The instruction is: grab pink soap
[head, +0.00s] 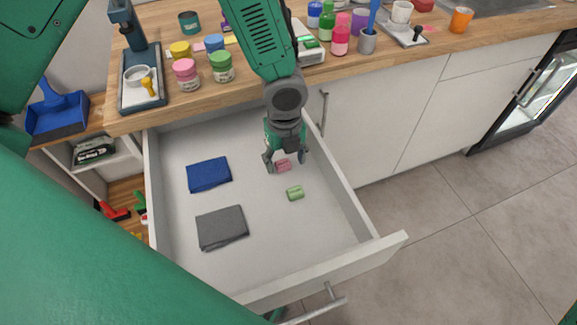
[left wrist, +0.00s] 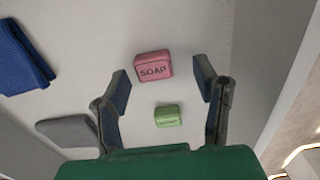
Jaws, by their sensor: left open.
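The pink soap (head: 283,166) lies on the floor of the open white drawer (head: 270,245). In the left wrist view the pink soap (left wrist: 153,66), marked SOAP, lies just beyond the space between the fingertips. My left gripper (head: 285,158) is open above it and reaches down into the drawer near its right wall. The left wrist view shows both fingers (left wrist: 163,82) spread apart with nothing held. A smaller green bar (head: 295,193) lies nearer the drawer front; it also shows between the fingers in the left wrist view (left wrist: 168,116). My right gripper is not in view.
A folded blue cloth (head: 209,174) and a folded grey cloth (head: 222,228) lie in the drawer's left half. The wooden counter (head: 250,80) above the drawer holds jars, bottles and cups. The drawer's right wall (head: 345,195) is close to my left gripper.

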